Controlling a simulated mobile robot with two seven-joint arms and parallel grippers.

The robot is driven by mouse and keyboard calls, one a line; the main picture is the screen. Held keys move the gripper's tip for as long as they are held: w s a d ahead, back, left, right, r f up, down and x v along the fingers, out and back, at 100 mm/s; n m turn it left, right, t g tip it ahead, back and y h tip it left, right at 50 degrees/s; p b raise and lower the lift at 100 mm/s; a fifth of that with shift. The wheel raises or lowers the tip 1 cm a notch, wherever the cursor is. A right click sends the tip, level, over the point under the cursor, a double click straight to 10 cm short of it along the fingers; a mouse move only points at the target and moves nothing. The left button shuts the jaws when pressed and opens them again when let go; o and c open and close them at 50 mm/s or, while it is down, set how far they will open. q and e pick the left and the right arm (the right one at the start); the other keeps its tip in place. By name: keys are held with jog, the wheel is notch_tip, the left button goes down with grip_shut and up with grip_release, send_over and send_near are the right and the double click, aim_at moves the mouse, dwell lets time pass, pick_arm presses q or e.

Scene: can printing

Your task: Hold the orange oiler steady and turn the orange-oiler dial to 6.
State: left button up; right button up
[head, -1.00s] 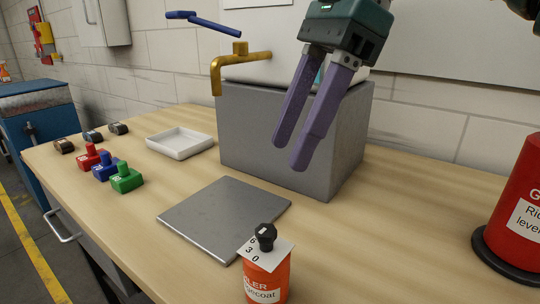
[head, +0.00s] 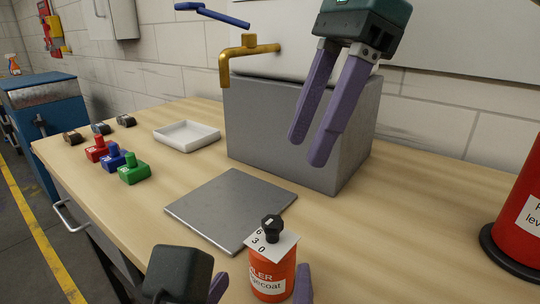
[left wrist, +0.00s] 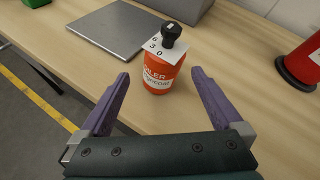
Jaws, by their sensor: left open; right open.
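The orange oiler (head: 270,281) is an orange can with a white label, upright near the front edge of the workbench. Its dial is a black knob (head: 272,226) above a white plate (head: 285,243) marked 6, 3 and 0. I cannot tell which number it points to. My left gripper (head: 262,273) is open at the bottom of the head view, low by the oiler. In the left wrist view the oiler (left wrist: 160,75) stands centred between and just beyond the spread purple fingers, apparently untouched. My right gripper (head: 308,152) is open and empty, high in front of the grey box.
A grey metal plate (head: 225,208) lies behind the oiler. A red can (head: 525,210) is at right, a white tray (head: 187,137) and several coloured blocks at left. Bench right of the oiler is clear.

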aim_at(276, 254)
pick_arm(q)
jog(key=m, duration=0.1)
jog(key=f+m, duration=0.1)
jog(key=shift+s+d+m, duration=0.15)
jog(key=shift+s+m, duration=0.05)
jog(key=shift+m, duration=0.2)
jog(key=shift+w+f+t, duration=0.1)
jog(key=shift+w+t, duration=0.1)
jog(key=shift+t, duration=0.1)
jog(key=x, duration=0.9)
jog(key=shift+w+d, duration=0.1)
jog(key=shift+d, duration=0.05)
grip_shut()
